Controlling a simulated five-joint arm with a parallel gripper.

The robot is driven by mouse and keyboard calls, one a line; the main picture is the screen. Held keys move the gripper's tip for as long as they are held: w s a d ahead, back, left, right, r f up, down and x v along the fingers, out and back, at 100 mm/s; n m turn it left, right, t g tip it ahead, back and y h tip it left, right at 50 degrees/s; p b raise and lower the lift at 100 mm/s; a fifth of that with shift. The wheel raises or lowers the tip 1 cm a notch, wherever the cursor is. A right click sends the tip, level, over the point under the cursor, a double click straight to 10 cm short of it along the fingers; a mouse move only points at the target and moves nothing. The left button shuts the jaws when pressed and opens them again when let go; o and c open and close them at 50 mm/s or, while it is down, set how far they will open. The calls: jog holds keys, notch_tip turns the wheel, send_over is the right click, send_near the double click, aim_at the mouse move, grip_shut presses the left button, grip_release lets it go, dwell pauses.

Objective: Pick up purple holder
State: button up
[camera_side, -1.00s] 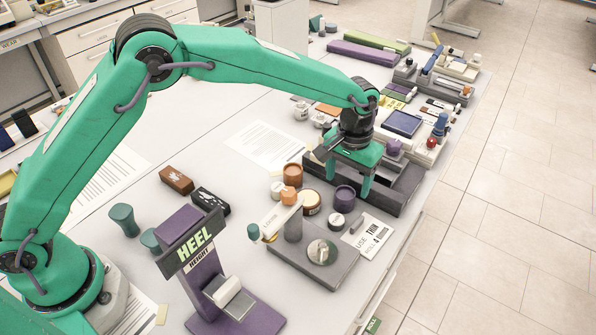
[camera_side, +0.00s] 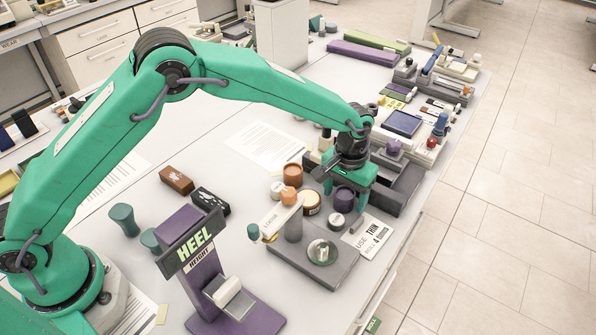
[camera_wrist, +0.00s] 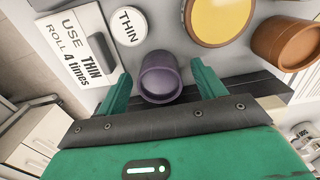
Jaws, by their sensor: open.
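The purple holder (camera_side: 344,197) is a small round cup standing on the table near the front edge. In the wrist view the purple holder (camera_wrist: 160,78) lies between the two green fingers of my gripper (camera_wrist: 159,80). The fingers are open, with a visible gap on each side of it. In the side view my gripper (camera_side: 348,195) is over the holder, with one finger on its right. I cannot tell from the side view how far down the fingertips reach.
A brown cup (camera_side: 293,174) and a yellow-topped jar (camera_side: 310,202) stand left of the holder. A white "THIN" lid (camera_side: 337,220) and a "USE THIN" card (camera_side: 369,237) lie in front. A dark grey tray (camera_side: 405,190) is close on the right.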

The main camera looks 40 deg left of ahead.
aim_at(345, 195)
jog(key=c, duration=1.1)
jog(key=shift+r, duration=0.1)
jog(key=shift+c, duration=0.2)
jog(key=shift+r, duration=0.75)
notch_tip(345, 195, up, 2)
jog(key=shift+r, duration=0.2)
jog(key=s+d+r, duration=0.6)
jog(key=s+r, duration=0.1)
jog(key=s, duration=0.3)
